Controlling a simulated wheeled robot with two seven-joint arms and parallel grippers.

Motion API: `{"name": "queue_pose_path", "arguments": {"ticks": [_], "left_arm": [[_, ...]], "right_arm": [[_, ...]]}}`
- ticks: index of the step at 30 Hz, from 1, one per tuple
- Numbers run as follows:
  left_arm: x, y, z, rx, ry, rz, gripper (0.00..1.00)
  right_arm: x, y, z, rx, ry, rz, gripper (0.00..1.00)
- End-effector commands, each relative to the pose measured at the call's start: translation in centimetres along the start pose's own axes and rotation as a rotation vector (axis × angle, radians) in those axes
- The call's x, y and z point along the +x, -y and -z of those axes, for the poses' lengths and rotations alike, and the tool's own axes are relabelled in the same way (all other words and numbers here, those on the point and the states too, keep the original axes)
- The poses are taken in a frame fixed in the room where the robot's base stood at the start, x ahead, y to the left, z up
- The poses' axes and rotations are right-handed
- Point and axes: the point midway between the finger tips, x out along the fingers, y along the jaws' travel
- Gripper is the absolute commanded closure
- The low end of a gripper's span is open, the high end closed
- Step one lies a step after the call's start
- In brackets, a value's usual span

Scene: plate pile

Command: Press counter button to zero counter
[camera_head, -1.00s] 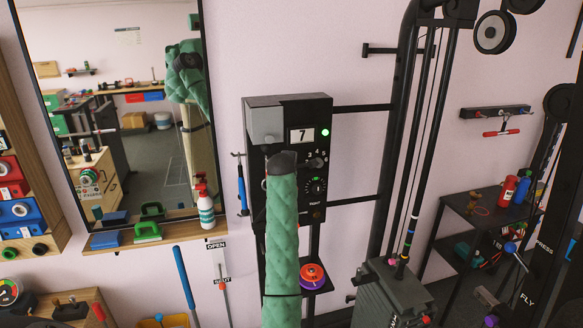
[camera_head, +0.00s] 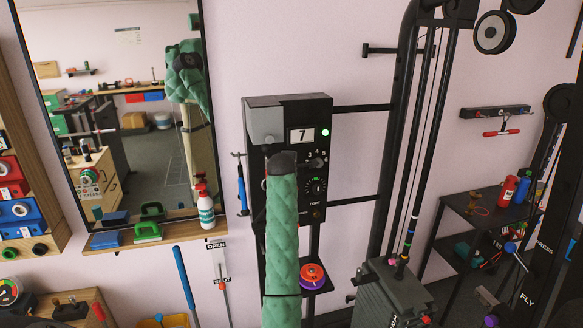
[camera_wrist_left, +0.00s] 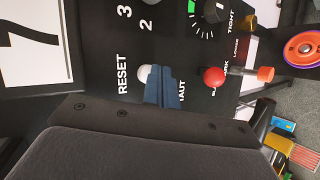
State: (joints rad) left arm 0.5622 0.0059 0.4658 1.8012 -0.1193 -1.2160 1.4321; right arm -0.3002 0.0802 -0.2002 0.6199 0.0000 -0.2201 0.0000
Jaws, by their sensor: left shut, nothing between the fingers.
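The counter box (camera_head: 262,105) is black with a grey corner block and hangs on the wall in the middle of the head view. Its display (camera_head: 302,136) reads 7, and the display's edge also shows in the left wrist view (camera_wrist_left: 30,45). A white button (camera_wrist_left: 144,73) sits beside the word RESET in the left wrist view, partly covered by my fingers. My left gripper (camera_wrist_left: 166,86), with blue fingers, is shut and empty, its tips right at the button. I cannot tell whether they touch it. In the head view my green-sleeved arm hides the gripper and button. My right gripper is out of view.
A dial (camera_head: 316,186) and a green light (camera_head: 325,132) are on the box's right side. In the left wrist view a red ball knob (camera_wrist_left: 214,77) stands out close to my fingers. A mirror (camera_head: 160,150) and a spray bottle (camera_head: 205,208) are to the left.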

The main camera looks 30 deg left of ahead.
Motion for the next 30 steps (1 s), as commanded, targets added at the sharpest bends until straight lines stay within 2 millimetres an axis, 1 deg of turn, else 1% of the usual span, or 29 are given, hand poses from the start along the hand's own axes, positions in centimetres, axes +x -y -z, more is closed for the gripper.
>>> {"name": "queue_pose_path", "arguments": {"ticks": [14,22,30], "left_arm": [[0.06,-0.05,0.04,0.000,0.000,0.000,1.00],[0.59,-0.46,0.34,0.000,0.000,-0.001,1.00],[0.65,-0.45,0.40,0.000,0.000,-0.001,1.00]], "right_arm": [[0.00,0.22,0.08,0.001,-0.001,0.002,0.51],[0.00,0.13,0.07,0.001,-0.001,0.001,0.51],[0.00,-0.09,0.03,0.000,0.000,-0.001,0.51]]}}
